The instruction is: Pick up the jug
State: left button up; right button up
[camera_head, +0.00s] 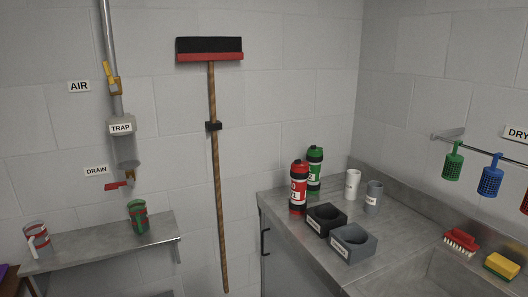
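I cannot tell for certain which thing is the jug. A grey container with red bands and a pale strip on its side (37,240) stands at the left end of the metal shelf (100,248). A green container with red marks (138,217) stands near that shelf's right end. A red bottle (298,188) and a green bottle (315,168), both with black caps and white labels, stand upright on the metal counter (285,207). Neither of my grippers is in view.
Black (326,218) and grey (354,243) holders and white (352,184) and grey (374,196) cylinders share the counter. A red brush (460,242) and yellow sponge (501,266) lie right.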

aim_at(137, 209)
jog(key=z, duration=1.35)
jog(key=u, duration=2.4)
